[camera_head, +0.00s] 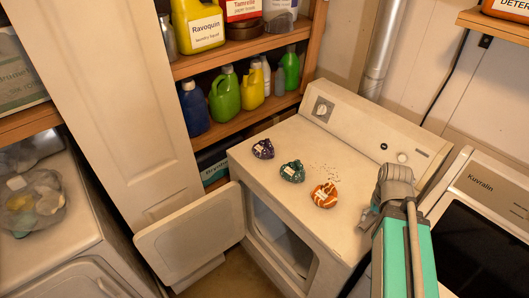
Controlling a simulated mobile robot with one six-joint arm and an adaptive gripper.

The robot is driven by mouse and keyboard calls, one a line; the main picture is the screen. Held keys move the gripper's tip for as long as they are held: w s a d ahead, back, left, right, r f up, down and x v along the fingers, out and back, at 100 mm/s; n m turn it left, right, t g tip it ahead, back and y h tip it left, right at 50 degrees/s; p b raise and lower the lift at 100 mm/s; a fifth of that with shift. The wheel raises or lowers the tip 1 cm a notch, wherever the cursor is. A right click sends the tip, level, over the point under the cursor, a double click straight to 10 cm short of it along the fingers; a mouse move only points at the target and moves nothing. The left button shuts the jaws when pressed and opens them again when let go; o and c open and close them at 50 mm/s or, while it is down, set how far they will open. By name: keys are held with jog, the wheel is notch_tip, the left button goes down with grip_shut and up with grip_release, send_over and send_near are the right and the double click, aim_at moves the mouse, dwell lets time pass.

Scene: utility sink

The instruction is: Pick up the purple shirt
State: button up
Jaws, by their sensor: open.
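The purple shirt (263,149) is a small crumpled bundle with a pale patch. It lies on the white top of the dryer (345,150), towards its left edge. My gripper (368,217) is a small grey shape beside the end of my teal arm, at the right part of the dryer top. It is open and stands well to the right of the purple shirt, apart from it. Its fingers are small and partly hidden by my arm.
A green bundle (292,171) and an orange bundle (325,195) lie between the purple shirt and my gripper, with dark specks nearby. The dryer door (190,235) hangs open at the front left. Shelves with bottles (225,95) rise behind. A control panel (370,130) borders the dryer's back.

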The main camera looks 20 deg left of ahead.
notch_tip(320, 180, down, 5)
jog(key=b, duration=0.4)
jog(key=shift+r, duration=0.1)
jog(key=shift+c, duration=0.8)
